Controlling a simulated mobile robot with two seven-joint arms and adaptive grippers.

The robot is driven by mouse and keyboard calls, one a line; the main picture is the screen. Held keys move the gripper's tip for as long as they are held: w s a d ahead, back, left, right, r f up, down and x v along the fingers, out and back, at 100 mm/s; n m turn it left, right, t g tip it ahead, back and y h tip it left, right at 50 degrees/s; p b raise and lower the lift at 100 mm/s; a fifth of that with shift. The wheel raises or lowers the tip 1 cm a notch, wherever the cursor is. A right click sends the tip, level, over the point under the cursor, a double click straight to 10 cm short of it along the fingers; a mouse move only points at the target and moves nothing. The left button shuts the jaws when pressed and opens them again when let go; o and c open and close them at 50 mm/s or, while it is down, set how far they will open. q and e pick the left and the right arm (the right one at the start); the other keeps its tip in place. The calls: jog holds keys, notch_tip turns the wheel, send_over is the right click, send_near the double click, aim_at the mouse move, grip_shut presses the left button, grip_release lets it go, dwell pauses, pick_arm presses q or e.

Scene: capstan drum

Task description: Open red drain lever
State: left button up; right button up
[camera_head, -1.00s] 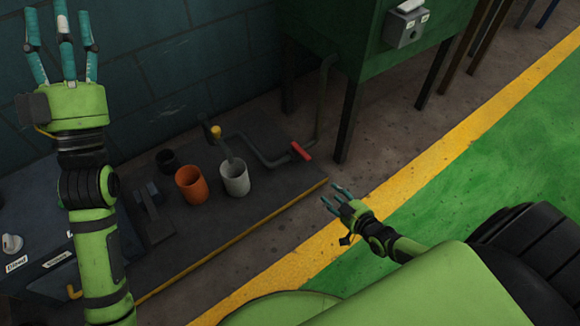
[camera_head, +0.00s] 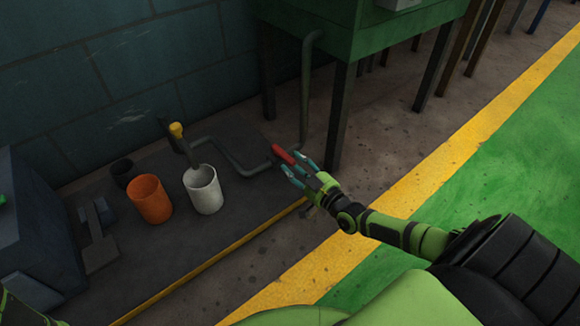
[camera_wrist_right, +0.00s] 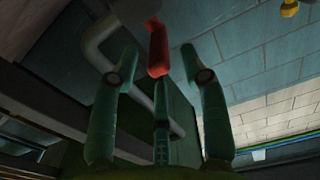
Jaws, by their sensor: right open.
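The red drain lever (camera_head: 283,154) sits at the end of a grey bent pipe (camera_head: 240,163), low in front of the green cabinet. My right gripper (camera_head: 297,170) is at the lever, its teal fingers spread open beside the lever's near end. In the right wrist view the red lever (camera_wrist_right: 158,48) stands just beyond and between the open fingertips (camera_wrist_right: 155,65). I cannot tell whether any finger touches it. My left gripper is not in view; only a bit of green at the lower left edge shows.
A white cup (camera_head: 204,192), an orange cup (camera_head: 150,201) and a black cup (camera_head: 123,171) stand on the dark platform (camera_head: 215,226). A yellow-tipped handle (camera_head: 177,130) rises behind the white cup. The green cabinet (camera_head: 340,28) stands on dark legs. A dark box (camera_head: 35,235) is at left.

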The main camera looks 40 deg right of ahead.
aim_at(283, 157)
jog(key=shift+w+a+f+b, duration=0.15)
jog(key=shift+w+b, duration=0.3)
jog(key=shift+w, duration=0.85)
grip_shut()
jog(key=shift+r, duration=0.2)
